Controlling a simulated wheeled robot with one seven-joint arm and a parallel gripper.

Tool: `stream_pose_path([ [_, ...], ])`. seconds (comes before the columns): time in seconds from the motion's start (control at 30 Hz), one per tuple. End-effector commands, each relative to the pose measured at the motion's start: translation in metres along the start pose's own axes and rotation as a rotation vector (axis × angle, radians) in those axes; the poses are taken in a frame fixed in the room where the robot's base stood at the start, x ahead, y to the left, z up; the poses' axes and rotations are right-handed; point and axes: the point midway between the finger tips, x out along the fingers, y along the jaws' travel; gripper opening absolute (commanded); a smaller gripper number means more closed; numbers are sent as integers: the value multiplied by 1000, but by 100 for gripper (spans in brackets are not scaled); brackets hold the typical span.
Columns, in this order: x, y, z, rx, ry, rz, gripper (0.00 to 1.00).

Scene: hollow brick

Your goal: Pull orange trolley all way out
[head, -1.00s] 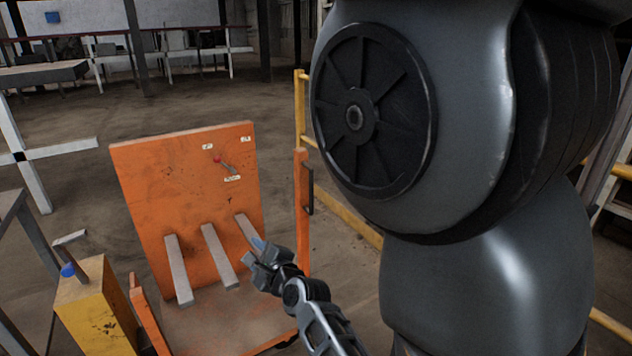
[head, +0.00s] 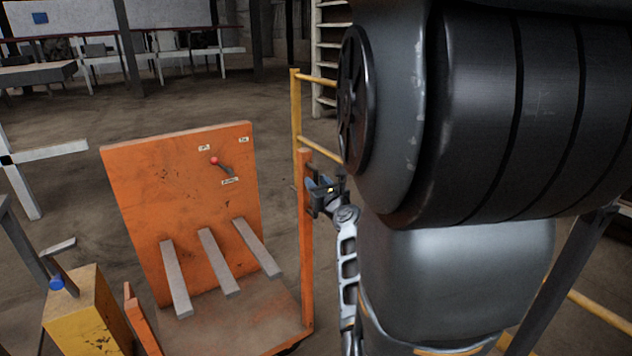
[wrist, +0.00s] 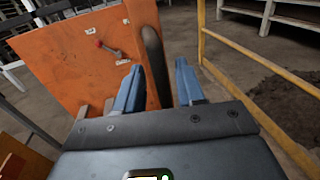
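The orange trolley (head: 185,190) stands left of my arm, with an upright back panel, grey prongs (head: 218,262) and a post (head: 306,230) on its right side. A dark upright handle (wrist: 153,62) shows at the trolley's right side in the wrist view. My gripper (head: 322,188) is at the upper part of that post, mostly hiding the handle in the head view. In the wrist view my gripper (wrist: 158,68) is open, its blue fingers apart, with the handle appearing between them. I cannot tell whether either finger touches it.
A yellow box (head: 90,315) with a blue knob stands close by the trolley's left front. Yellow railing (head: 296,110) runs behind and to the right, and it also shows in the wrist view (wrist: 245,95). A red-tipped lever (head: 220,164) is on the panel. Open floor lies behind the trolley.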

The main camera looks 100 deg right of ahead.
Motion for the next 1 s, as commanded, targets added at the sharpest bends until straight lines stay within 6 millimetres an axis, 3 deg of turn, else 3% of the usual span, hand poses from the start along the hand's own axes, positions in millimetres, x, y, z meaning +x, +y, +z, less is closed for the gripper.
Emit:
stream_pose_path([
  [0.17, 13, -1, 0, -1, 0, -2, 38],
  [0.47, 15, 0, 0, -1, 1, -1, 37],
  [0.83, 15, 0, 0, -1, 1, -1, 2],
  [1.0, 15, 0, 0, -1, 1, -1, 0],
])
